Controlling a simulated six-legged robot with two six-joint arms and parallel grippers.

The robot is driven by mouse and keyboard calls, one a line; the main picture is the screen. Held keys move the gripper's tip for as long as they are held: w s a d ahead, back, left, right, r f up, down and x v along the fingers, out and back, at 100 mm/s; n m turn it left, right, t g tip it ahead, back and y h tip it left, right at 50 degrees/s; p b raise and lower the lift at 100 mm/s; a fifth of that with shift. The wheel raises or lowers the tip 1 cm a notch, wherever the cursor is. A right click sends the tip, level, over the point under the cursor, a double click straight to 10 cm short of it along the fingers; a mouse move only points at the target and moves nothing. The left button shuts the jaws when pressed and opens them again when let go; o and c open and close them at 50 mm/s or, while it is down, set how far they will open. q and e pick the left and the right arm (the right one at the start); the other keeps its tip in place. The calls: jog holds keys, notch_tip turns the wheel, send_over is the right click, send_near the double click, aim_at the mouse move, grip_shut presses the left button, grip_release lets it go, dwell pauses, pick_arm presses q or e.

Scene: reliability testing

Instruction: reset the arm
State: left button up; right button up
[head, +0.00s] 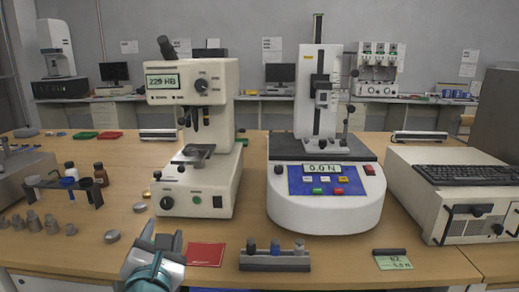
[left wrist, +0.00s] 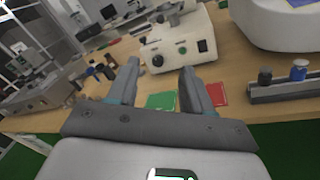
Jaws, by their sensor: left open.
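My right gripper is not in either view.
A hardness tester (head: 215,185) reading 229 HB and a force tester (head: 325,205) reading 0.0 N stand on the wooden bench (head: 120,190). A small rack (head: 275,262) is right of the card. Metal weights (head: 50,224) and bottles (head: 101,175) are at left. A computer case (head: 450,205) is at right.

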pick_arm(q)
jog(key=w+a+f+m+g, duration=0.1)
jog(key=a+f+g, duration=0.1)
jog(key=f, duration=0.7)
jog(key=w+a+f+g, duration=0.1)
jog(key=a+f+g, duration=0.1)
jog(key=f, duration=0.7)
jog(key=s+d+f+m+g+h, duration=0.1)
jog(key=s+f+m+g, duration=0.15)
jog(key=f, duration=0.65)
jog(key=s+d+f+m+g+h, duration=0.1)
jog(key=s+f+m+g, duration=0.15)
jog(key=f, duration=0.55)
jog(key=s+d+f+m+g+h, duration=0.2)
jog(key=s+d+f+m+g, duration=0.1)
jog(key=s+f+m, duration=0.5)
jog(key=s+d+f+m+g+h, duration=0.2)
jog(key=s+d+f+m+g, duration=0.15)
jog(key=s+f+m, duration=0.45)
jog(key=s+d+r+m+g, duration=0.2)
jog(key=s+m, duration=0.4)
jog(key=m, duration=0.1)
notch_tip(320, 180, up, 17)
jog(key=p, duration=1.6)
jog(key=shift+f+h+p, duration=0.2)
jog(key=shift+h+p, duration=0.2)
jog(key=shift+d, duration=0.1)
